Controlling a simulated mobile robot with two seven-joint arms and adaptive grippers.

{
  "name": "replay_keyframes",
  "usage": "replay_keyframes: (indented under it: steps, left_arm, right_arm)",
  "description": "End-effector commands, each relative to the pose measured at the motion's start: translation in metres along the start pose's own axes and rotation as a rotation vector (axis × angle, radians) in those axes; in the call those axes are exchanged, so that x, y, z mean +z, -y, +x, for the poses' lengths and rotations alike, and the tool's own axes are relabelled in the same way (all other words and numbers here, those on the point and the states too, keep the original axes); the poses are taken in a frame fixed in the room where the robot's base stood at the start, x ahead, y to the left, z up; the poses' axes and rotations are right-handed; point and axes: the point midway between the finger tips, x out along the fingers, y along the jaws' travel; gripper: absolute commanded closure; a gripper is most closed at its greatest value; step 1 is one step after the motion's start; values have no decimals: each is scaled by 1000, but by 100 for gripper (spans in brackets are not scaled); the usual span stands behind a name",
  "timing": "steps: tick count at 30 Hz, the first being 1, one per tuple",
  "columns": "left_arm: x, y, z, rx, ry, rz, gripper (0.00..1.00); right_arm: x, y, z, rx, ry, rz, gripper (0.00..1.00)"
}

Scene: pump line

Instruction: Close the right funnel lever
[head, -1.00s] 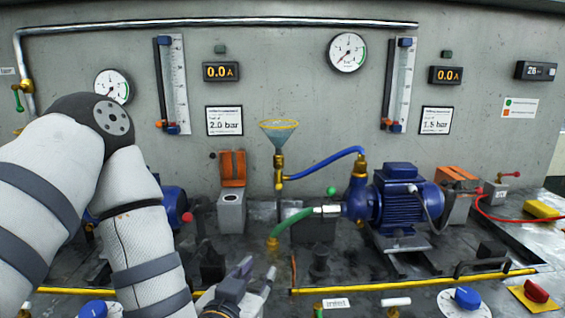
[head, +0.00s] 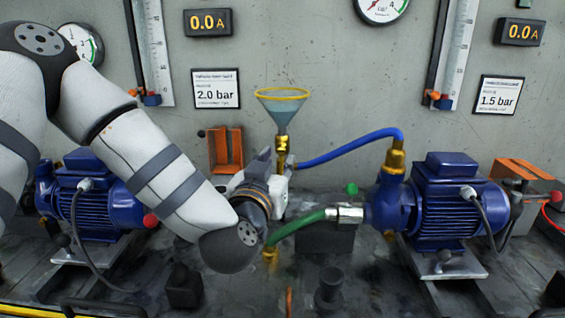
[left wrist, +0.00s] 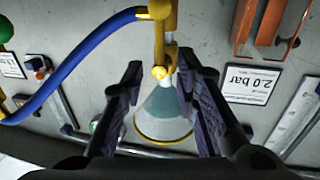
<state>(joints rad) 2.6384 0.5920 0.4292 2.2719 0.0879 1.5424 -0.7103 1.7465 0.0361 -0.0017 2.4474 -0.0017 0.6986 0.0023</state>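A glass funnel with a yellow rim (head: 282,96) stands in front of the wall, left of the right blue pump. Below its cone is a brass valve body (head: 282,146), which also shows in the left wrist view (left wrist: 163,50) with a yellow knob-like part (left wrist: 159,72). My left gripper (head: 272,165) is just below and beside this valve, partly hidden by my own wrist. In the left wrist view its two fingers (left wrist: 160,64) are spread apart, with the funnel and valve showing between and beyond them. I cannot make out contact. My right gripper is not in view.
A blue hose (head: 345,150) runs from the valve to the right pump (head: 448,200). An orange bracket (head: 226,150) stands left of the gripper. A green knob (head: 352,188) is right of it.

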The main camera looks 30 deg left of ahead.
Motion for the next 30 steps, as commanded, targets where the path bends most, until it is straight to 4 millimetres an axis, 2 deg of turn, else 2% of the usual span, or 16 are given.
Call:
replay_keyframes:
  steps: [4,13,14,17,18,26,30]
  left_arm:
    - [1,0,20,-1,1,0,72]
    - [0,0,25,0,0,0,72]
    - [0,0,25,0,0,0,74]
    - [0,0,25,1,0,0,97]
    - [0,0,25,1,0,0,100]
    - [0,0,26,1,1,2,100]
    - [-1,-3,34,2,3,24,100]
  right_arm:
    - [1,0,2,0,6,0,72]
    - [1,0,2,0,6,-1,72]
    - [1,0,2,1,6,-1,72]
    - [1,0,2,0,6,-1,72]
    - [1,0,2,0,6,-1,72]
    - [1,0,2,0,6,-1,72]
    - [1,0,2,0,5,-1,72]
